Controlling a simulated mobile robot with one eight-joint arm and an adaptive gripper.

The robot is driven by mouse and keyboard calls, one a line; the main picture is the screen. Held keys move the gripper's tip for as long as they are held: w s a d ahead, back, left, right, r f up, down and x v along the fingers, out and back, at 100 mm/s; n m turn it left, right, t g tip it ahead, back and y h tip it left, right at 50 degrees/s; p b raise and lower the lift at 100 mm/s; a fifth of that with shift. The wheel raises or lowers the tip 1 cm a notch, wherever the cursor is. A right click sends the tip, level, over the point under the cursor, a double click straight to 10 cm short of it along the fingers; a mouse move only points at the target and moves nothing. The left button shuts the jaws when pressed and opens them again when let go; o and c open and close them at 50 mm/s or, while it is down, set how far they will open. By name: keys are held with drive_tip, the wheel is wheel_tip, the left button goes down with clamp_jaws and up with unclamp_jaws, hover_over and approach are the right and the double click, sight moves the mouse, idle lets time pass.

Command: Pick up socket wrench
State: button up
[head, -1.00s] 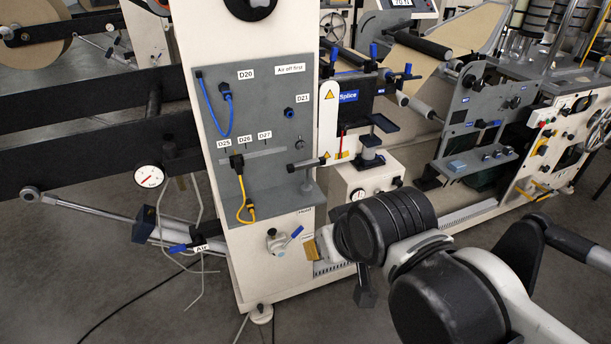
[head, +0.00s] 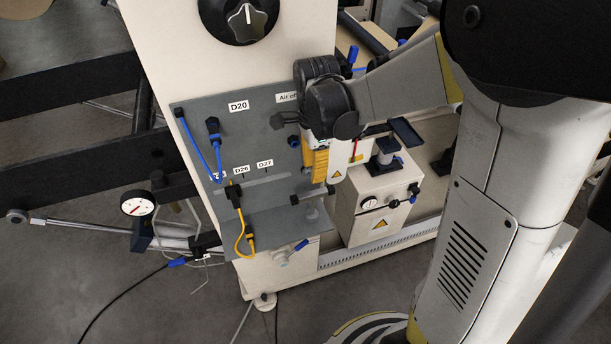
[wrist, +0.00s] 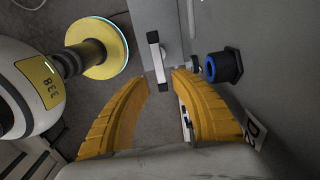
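A T-shaped tool with a grey crossbar and black ends, which appears to be the socket wrench (head: 309,197), stands upright on the shelf at the lower right of the grey panel. In the wrist view its crossbar (wrist: 154,52) lies just beyond the fingertips, near the gap between them. My gripper (head: 316,178) points down beside the panel, above the tool, with yellow fingers. In the wrist view my gripper (wrist: 162,78) is open, with nothing between its fingers. The tool's shaft is mostly hidden beneath the crossbar in the wrist view.
The grey panel (head: 208,128) stands close to the right-hand finger. A blue connector (wrist: 222,66) sticks out of it there. Blue and yellow cables (head: 240,228) hang on its left. A cream box (head: 372,212) with a gauge stands to the right of the tool.

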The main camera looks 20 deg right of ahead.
sight(313, 193)
drive_tip(key=f, duration=0.2)
drive_tip(key=f+b, duration=0.1)
drive_tip(key=f, duration=0.1)
drive_tip(key=shift+s+a+f, duration=0.1)
drive_tip(key=shift+s+f, duration=0.05)
drive_tip(key=shift+s, duration=0.05)
drive_tip(key=shift+f+b, duration=1.2)
drive_tip(key=shift+f, duration=1.6)
drive_tip(key=shift+f+b, duration=0.25)
drive_tip(key=shift+b, duration=0.05)
clamp_jaws()
